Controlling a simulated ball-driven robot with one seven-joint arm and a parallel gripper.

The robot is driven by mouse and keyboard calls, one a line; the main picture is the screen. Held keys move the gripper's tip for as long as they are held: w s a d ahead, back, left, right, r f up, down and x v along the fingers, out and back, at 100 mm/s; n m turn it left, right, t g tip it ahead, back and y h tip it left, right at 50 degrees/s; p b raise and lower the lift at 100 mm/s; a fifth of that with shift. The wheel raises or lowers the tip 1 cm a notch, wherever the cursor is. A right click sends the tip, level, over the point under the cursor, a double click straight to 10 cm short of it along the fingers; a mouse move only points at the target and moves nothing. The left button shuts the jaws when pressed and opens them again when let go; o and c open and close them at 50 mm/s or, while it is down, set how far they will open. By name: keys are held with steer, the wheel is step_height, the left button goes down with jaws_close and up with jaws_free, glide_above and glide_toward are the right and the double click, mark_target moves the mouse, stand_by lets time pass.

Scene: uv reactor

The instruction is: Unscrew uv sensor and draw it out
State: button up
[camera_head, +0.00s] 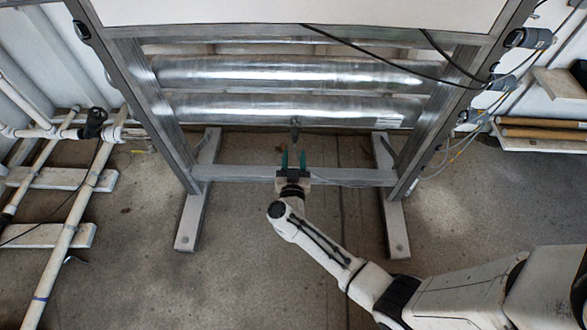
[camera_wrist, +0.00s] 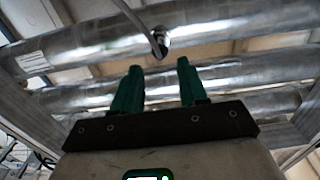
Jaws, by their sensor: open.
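The uv sensor (camera_wrist: 160,40) is a small metal fitting with a grey cable, set on the underside of a shiny metal reactor tube (camera_wrist: 90,42) in the wrist view. In the head view the sensor (camera_head: 295,128) hangs as a dark stub at the lower edge of the lowest tube (camera_head: 250,108). My gripper (camera_wrist: 157,80) has two green fingers, open and empty. In the wrist view the sensor shows beyond the fingertips, between them and apart from them. In the head view my gripper (camera_head: 292,158) is just below the sensor. The sensor's thread is hidden.
A grey metal frame (camera_head: 150,105) with legs surrounds the tubes, and a crossbar (camera_head: 235,173) runs behind my gripper. White pipes (camera_head: 70,215) lie on the left, and cables and a shelf (camera_head: 555,140) are on the right. The floor in front is mostly clear.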

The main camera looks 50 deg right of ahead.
mark_target(295, 139)
steer(key=shift+b+x, duration=1)
steer(key=shift+x, duration=3.15)
jaws_close()
steer(key=shift+r+p, duration=0.1)
steer(key=shift+p, duration=0.25)
steer(key=shift+n, duration=0.5)
steer(key=shift+n+p, duration=1.3)
steer(key=shift+n, duration=0.8)
